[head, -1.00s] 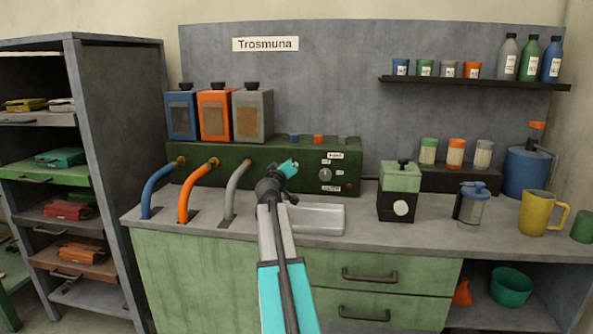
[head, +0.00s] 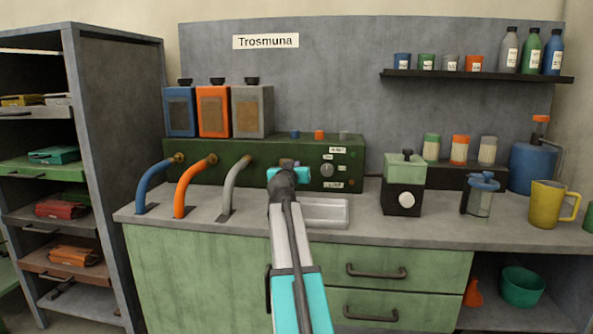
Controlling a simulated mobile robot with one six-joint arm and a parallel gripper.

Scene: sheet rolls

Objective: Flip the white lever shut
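I cannot make out a white lever in the head view. The long dark green machine (head: 225,152) stands on the counter, with a round grey knob (head: 327,170) and small white labels on the right of its front. My gripper (head: 286,166) is in front of the machine's front, left of the knob, above the counter. My wrist and the teal fingers hide the part of the front behind them. The fingers are small and seen from behind, so I cannot tell whether they are open or shut. No held thing shows.
Blue (head: 150,185), orange (head: 190,185) and grey (head: 234,183) pipes curve from the machine to the counter (head: 400,232). A shallow metal tray or basin (head: 327,213) lies right of my wrist. A green and black box (head: 404,182), a lidded jar (head: 480,194) and a yellow mug (head: 545,205) stand farther right.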

